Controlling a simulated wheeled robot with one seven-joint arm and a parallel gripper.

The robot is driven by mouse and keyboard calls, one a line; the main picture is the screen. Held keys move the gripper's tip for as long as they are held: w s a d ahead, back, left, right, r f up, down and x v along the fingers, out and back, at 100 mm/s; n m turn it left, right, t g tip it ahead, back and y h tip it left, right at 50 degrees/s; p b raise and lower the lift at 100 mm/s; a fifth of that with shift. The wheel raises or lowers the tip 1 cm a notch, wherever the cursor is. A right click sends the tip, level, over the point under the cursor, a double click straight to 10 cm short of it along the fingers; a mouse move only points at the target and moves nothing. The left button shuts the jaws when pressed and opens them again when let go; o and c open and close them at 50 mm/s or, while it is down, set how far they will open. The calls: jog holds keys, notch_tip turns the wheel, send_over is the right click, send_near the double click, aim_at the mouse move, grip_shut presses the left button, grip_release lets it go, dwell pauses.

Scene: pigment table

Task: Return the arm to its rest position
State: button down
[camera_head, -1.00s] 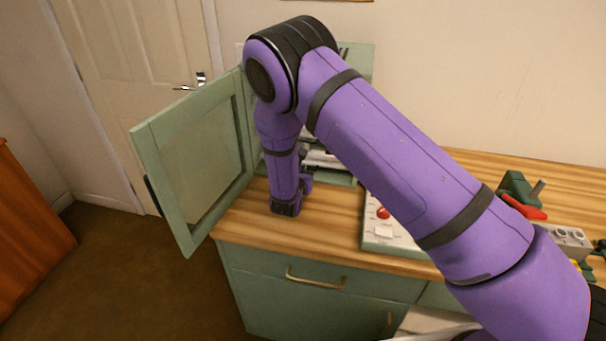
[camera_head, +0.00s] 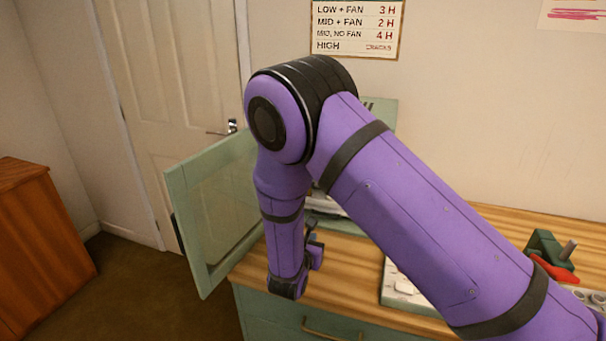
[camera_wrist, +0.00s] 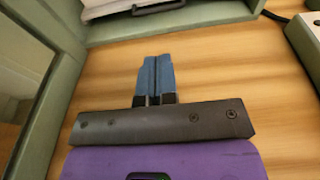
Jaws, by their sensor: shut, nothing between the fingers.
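My purple arm reaches from the lower right of the head view up to a black elbow joint, then hangs down over the left end of the wooden counter (camera_head: 350,262). In the wrist view my gripper (camera_wrist: 155,62) is shut, with its blue fingers side by side and nothing between them. The fingers are over bare wood in front of a green cabinet (camera_wrist: 190,18). In the head view the fingers are mostly hidden by my arm.
A green glass-paned cabinet door (camera_head: 222,200) stands open left of my forearm. A pale control box (camera_head: 405,290) sits on the counter, partly behind my arm. A green stand with a red part (camera_head: 555,268) is at the right. A wall chart (camera_head: 357,25) hangs above.

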jog(key=s+d+r+m+g+h, duration=0.2)
jog(key=s+d+r+m+g, duration=0.25)
jog(key=d+r+m, duration=0.6)
jog(key=s+d+r+m+g+h, duration=0.35)
jog(key=d+r+m+g, duration=0.3)
jog(key=d+r, duration=0.65)
jog(key=s+d+r+m+g+y, duration=0.2)
jog(key=s+d+r+m+y, duration=0.3)
jog(key=s+r+m, duration=0.5)
jog(key=s+a+r+m+t+y, duration=0.1)
jog(key=s+r+m+t+y, duration=0.1)
jog(key=s, duration=0.5)
jog(key=s+a+r+m+t+y, duration=0.1)
jog(key=s+m+y, duration=0.2)
jog(key=s, duration=0.5)
jog(key=shift+a+r+t+y, duration=0.25)
jog(key=shift+r+t+y, duration=0.1)
jog(key=shift+t+y, duration=0.1)
